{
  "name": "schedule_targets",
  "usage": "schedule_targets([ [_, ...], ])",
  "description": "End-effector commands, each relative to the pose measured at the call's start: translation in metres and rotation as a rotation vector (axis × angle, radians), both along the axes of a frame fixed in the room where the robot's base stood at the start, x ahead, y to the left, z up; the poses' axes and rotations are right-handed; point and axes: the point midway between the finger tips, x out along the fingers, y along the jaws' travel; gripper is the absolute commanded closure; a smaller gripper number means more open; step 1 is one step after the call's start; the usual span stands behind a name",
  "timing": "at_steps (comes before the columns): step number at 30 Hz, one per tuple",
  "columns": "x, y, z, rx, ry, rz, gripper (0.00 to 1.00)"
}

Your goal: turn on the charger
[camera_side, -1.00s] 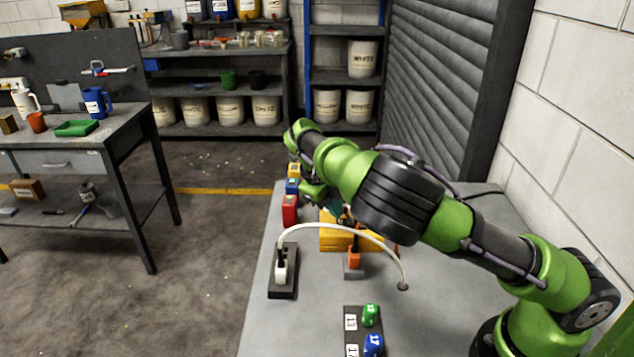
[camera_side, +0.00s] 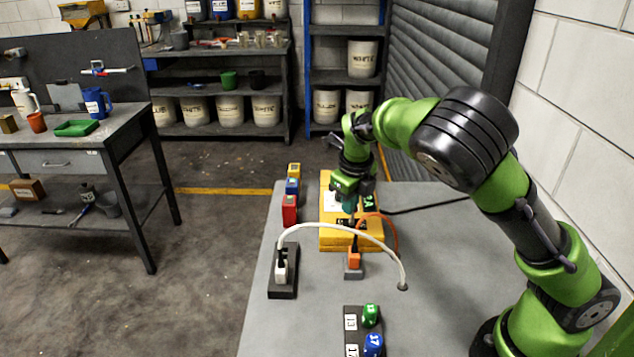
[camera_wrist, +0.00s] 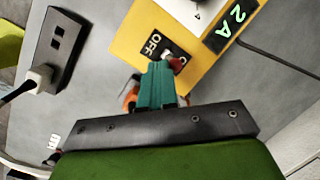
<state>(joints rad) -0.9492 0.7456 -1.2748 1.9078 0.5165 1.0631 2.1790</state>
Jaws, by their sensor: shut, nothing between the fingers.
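The charger is a yellow box (camera_side: 328,237) on the grey workbench. In the wrist view its yellow case (camera_wrist: 130,40) carries a black OFF label (camera_wrist: 151,46) and a small red-tipped switch (camera_wrist: 174,62). A display (camera_wrist: 230,28) on it shows green "2 A". My gripper (camera_side: 349,217) points down over the charger in the side view, and its teal fingers (camera_wrist: 158,70) are shut and empty. In the wrist view the fingertips are close beside the switch; I cannot tell whether they touch it. The side view hides the switch behind the gripper.
A black socket block (camera_side: 283,285) holds a plug with a white cable (camera_side: 340,230) arching to the bench. An orange plug (camera_side: 354,257) stands in a grey block. Red, blue and yellow blocks line the left edge. A black rack (camera_side: 351,322) with green and blue pieces stands in front.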

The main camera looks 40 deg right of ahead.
Motion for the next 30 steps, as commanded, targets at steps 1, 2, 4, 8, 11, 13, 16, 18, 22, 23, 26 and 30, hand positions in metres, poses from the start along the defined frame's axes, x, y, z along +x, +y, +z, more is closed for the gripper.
schedule_targets([
  [1,-0.004,-0.004,0.001,0.038,-0.031,-0.009,1.0],
  [2,-0.005,-0.005,0.001,0.056,-0.049,-0.009,1.0],
  [4,-0.004,-0.004,0.0,0.054,-0.053,-0.002,1.0],
  [8,-0.004,-0.004,0.0,0.052,-0.051,-0.002,1.0],
  [11,-0.004,-0.004,0.001,0.052,-0.051,-0.002,1.0],
  [13,-0.004,-0.004,0.003,0.053,-0.052,-0.002,1.0],
  [16,-0.003,-0.004,0.007,0.053,-0.052,-0.002,1.0],
  [18,-0.003,-0.003,0.011,0.053,-0.052,-0.001,1.0],
  [22,-0.004,-0.004,0.016,0.053,-0.051,-0.001,1.0],
  [23,-0.004,-0.004,0.016,0.053,-0.051,-0.002,1.0],
  [26,-0.004,-0.004,0.017,0.053,-0.05,-0.002,1.0],
  [30,-0.004,-0.004,0.017,0.053,-0.05,-0.002,1.0],
])
